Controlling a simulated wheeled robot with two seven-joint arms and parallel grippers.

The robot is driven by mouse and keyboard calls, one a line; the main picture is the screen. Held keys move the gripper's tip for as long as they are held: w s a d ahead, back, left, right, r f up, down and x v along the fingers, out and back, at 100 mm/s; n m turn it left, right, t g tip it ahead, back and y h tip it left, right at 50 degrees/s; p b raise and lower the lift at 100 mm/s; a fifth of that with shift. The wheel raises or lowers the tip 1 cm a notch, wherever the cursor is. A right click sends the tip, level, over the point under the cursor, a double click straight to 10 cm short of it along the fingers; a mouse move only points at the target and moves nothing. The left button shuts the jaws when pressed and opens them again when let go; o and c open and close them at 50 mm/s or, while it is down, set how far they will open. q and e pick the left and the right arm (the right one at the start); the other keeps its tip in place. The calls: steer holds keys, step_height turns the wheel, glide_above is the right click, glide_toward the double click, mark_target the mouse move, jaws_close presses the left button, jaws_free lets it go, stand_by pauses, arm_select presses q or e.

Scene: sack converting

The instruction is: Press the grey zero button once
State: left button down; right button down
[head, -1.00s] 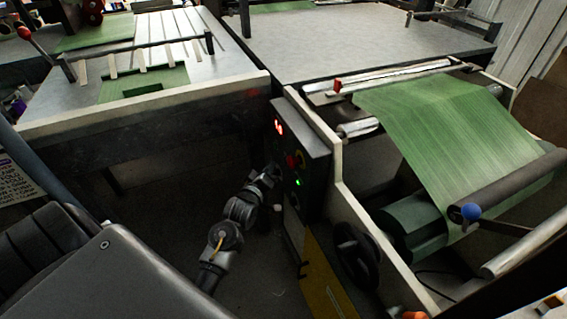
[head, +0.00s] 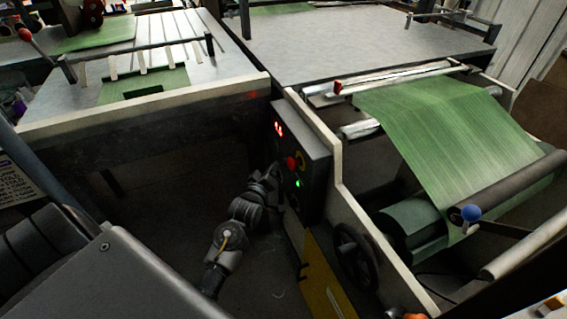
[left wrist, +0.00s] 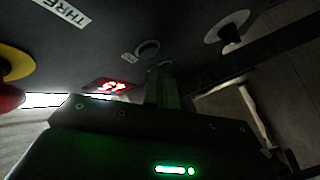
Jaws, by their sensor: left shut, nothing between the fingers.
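The dark control panel (head: 313,165) stands on the side of the machine frame, with a lit red display (head: 279,129). In the left wrist view the red display (left wrist: 110,86) also shows, and a small grey round button (left wrist: 148,48) with a tiny unreadable label lies above and right of it. My left gripper (head: 275,172) is at the panel's left side, shut and empty. In the left wrist view its fingertips (left wrist: 161,68) are just below the grey button; I cannot tell whether they touch it. My right gripper is not in view.
A red mushroom button (head: 292,163) with a yellow ring and a green-lit button (head: 297,183) sit on the panel. A black handwheel (head: 357,255) is below right. In the left wrist view a round knob (left wrist: 230,33) is at upper right. Green sheet (head: 450,140) runs over rollers.

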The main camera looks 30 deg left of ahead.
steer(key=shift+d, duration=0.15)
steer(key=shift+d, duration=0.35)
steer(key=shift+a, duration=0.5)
arm_select(q)
steer(key=shift+w+d, duration=0.1)
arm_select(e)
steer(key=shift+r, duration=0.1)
arm_select(q)
steer(key=shift+w+d, duration=0.15)
steer(key=shift+w, duration=0.1)
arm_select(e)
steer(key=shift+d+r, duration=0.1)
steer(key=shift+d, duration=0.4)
